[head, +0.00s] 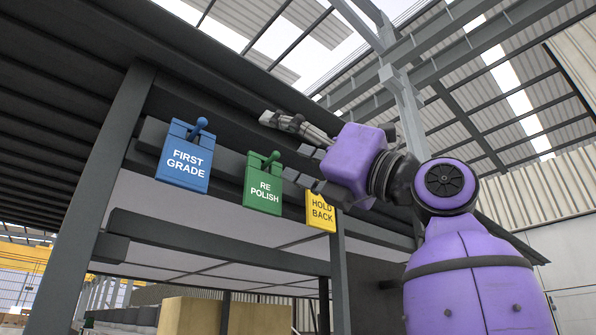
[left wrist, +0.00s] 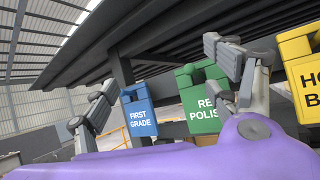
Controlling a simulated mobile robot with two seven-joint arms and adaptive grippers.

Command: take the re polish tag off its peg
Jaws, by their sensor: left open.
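The green RE POLISH tag (head: 263,190) hangs on its green peg (head: 270,158) on a dark rail, between two other tags. In the left wrist view the tag (left wrist: 198,108) is partly covered by the right-hand finger. My left gripper (head: 278,147) is open and empty, beside and above the green tag's right side in the head view. Its fingers are spread, one high and one low, pointing left. I see no contact with the tag. My right gripper is not in view.
The blue FIRST GRADE tag (head: 184,163) hangs left of the green tag. The yellow HOLD BACK tag (head: 321,212) hangs to its right, partly behind my gripper. A grey post (head: 95,200) stands at left. A tan block (head: 225,315) sits below.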

